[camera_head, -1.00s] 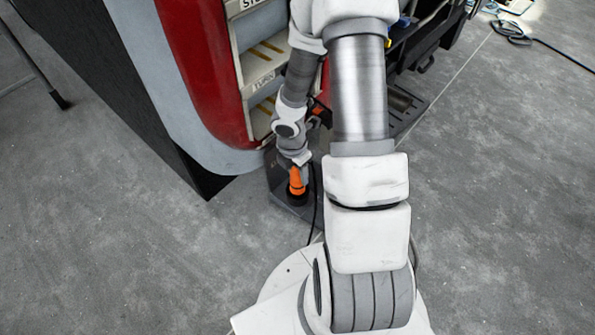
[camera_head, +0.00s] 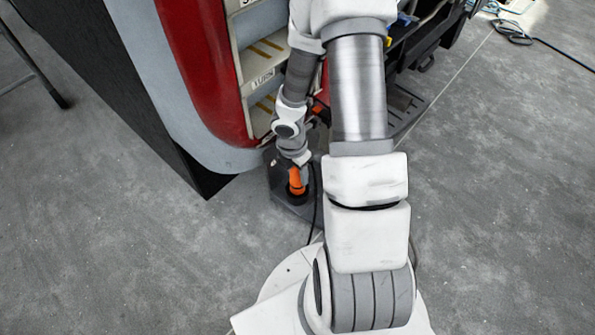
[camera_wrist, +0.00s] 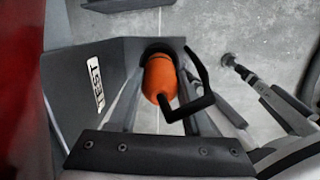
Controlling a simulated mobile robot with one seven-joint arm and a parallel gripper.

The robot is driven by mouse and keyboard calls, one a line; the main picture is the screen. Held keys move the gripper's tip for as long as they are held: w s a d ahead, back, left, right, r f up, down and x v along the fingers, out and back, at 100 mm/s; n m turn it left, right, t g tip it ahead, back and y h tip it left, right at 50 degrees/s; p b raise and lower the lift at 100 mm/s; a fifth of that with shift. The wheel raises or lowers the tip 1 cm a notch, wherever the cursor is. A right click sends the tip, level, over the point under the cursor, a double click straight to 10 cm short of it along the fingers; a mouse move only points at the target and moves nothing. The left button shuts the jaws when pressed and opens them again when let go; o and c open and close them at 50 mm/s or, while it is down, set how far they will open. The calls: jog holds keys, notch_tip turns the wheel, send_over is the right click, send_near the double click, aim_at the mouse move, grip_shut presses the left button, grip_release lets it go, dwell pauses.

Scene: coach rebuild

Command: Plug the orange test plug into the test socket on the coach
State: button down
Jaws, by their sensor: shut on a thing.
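The orange test plug (camera_head: 297,181) points downward below my gripper (camera_head: 301,165), beside the lower corner of the coach (camera_head: 205,70). In the wrist view the plug (camera_wrist: 160,78) lies between the fingers of my gripper (camera_wrist: 161,92), which is shut on it. A black bent piece comes off the plug's near end, and a dark cable hangs beside it. The plug's far end meets a dark round ring (camera_wrist: 158,48) next to a grey plate marked TEST (camera_wrist: 93,87). I cannot tell whether the plug is in the ring or only in front of it.
A dark grey panel (camera_head: 283,208) lies low around the plug. The coach's red and grey side and its label shelves (camera_head: 262,68) stand close to my arm. A black step (camera_head: 404,108) is behind the arm. Open concrete floor (camera_head: 500,210) lies to the right.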

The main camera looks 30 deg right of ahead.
aim_at(298, 179)
jog(key=shift+f+b, duration=1.35)
jog(key=shift+f, duration=0.3)
dwell(2.3)
jog(key=c, duration=0.6)
grip_release()
jog(key=shift+r, duration=0.1)
jog(key=r+p, duration=0.7)
jog(key=a+r+p, duration=0.1)
jog(key=r+p, duration=0.2)
jog(key=r, duration=0.1)
jog(key=shift+s+a, duration=0.1)
jog(key=shift+s, duration=0.1)
jog(key=shift+f, duration=0.1)
jog(key=shift+s, duration=0.1)
